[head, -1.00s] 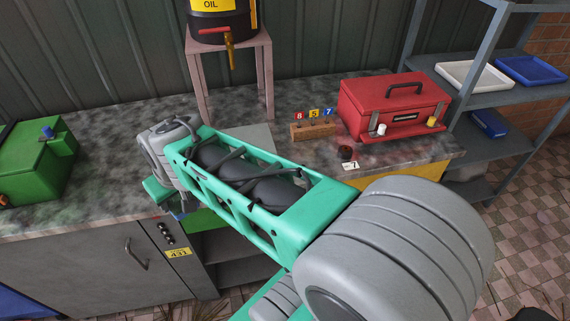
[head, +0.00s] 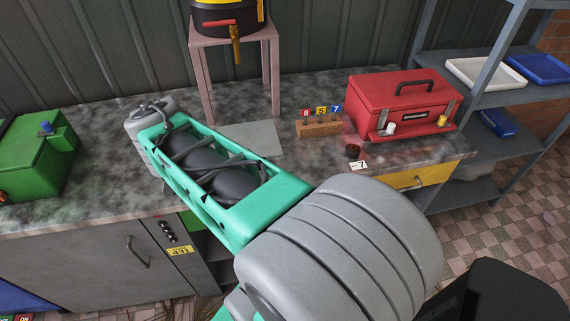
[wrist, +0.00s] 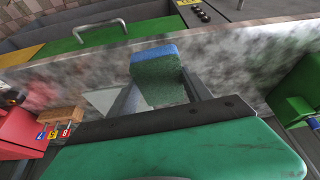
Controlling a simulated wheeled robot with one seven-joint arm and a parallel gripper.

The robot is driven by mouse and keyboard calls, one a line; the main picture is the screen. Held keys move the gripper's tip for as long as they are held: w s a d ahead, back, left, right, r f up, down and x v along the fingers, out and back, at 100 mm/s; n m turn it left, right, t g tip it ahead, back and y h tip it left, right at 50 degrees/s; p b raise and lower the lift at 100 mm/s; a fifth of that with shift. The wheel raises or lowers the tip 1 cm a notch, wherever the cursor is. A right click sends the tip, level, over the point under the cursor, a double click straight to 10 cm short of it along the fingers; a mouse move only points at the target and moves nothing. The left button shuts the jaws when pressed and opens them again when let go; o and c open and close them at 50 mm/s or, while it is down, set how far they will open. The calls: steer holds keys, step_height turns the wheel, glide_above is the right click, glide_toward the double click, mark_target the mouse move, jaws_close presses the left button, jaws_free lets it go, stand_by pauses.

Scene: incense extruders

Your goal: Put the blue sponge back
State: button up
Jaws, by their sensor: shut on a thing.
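The blue sponge (wrist: 156,72) is a block with a blue end and a duller green-grey face. It shows in the wrist view between the two dark fingers of my gripper (wrist: 162,86), which is shut on it. The sponge appears over the counter, near its front edge; I cannot tell its height above the top. In the head view my arm hides both the gripper and the sponge.
The mottled counter (head: 100,190) holds a green box (head: 35,155), a pale flat plate (head: 252,138), a numbered wooden rack (head: 320,128), a red toolbox (head: 403,105) and a stand (head: 232,45) bearing an oil drum. Shelves with trays (head: 487,73) stand right.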

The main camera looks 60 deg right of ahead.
steer(key=s+d+r+m+g+b, duration=0.1)
steer(key=s+d+r+m+g, duration=0.15)
steer(key=s+d+m, duration=0.75)
steer(key=s+d+r+m+g, duration=0.1)
steer(key=s+d+m+g, duration=0.35)
steer(key=s+m, duration=0.65)
steer(key=w+d+f, duration=0.1)
steer(key=d+f, duration=0.2)
steer(key=d, duration=0.1)
steer(key=w+d+f+n+p, duration=0.1)
steer(key=d+f, duration=0.3)
steer(key=w+d+f+n, duration=0.1)
steer(key=w+d+f, duration=0.1)
steer(key=d, duration=0.3)
steer(key=shift+d+f, duration=0.1)
steer(key=shift+f, duration=0.55)
step_height(320, 180, down, 3)
steer(key=shift+r+p, duration=0.2)
steer(key=shift+p, duration=0.4)
steer(key=shift+f, duration=0.4)
steer(key=o, duration=1.3)
steer(key=shift+r, duration=0.1)
